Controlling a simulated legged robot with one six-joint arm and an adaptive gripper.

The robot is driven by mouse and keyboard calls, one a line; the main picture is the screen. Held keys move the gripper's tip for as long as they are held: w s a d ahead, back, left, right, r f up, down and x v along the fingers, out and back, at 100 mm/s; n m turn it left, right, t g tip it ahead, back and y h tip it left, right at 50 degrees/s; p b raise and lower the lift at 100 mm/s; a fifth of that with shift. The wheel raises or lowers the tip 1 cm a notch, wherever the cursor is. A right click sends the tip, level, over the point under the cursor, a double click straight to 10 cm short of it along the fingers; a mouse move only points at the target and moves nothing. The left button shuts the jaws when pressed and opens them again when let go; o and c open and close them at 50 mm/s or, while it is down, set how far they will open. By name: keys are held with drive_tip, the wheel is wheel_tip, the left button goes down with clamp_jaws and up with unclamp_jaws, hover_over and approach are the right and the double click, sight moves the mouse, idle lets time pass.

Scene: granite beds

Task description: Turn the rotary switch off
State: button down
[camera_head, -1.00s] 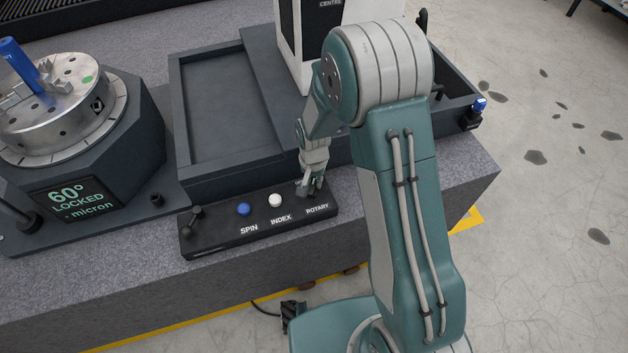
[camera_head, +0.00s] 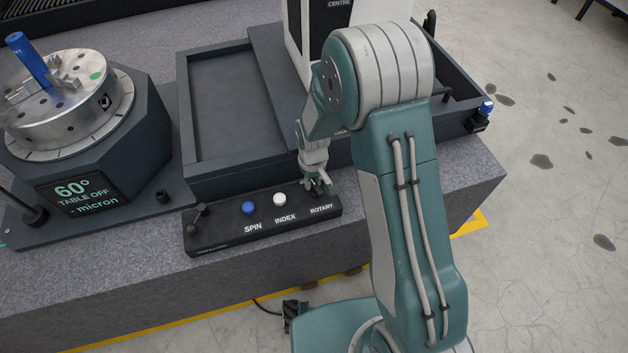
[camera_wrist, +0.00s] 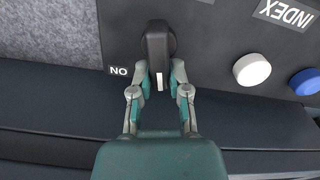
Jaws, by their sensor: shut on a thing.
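The rotary switch is a black knob (camera_wrist: 158,45) with a white pointer line, on the dark control panel (camera_head: 222,236). In the wrist view the pointer line faces my gripper, and a label reading "NO" lies left of it. My gripper (camera_wrist: 159,76) is shut on the knob, with one finger on each side. In the head view my gripper (camera_head: 318,184) is at the panel's right end, above the ROTARY label (camera_head: 321,209), and hides most of the knob. The display (camera_head: 84,197) on the round table's base reads "60° TABLE OFF - micron".
Left of the knob are the white INDEX button (camera_head: 279,199), the blue SPIN button (camera_head: 249,208) and a black lever (camera_head: 199,215). A shallow dark tray (camera_head: 186,120) stands behind the panel. The round metal table (camera_head: 60,112) carries a blue cylinder (camera_head: 30,62).

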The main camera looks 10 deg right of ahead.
drive_tip(key=shift+a+n, duration=0.1)
drive_tip(key=shift+n, duration=0.4)
drive_tip(key=c, duration=0.6)
unclamp_jaws()
drive_tip(key=shift+a, duration=0.1)
wheel_tip(320, 180, up, 12)
idle(0.5)
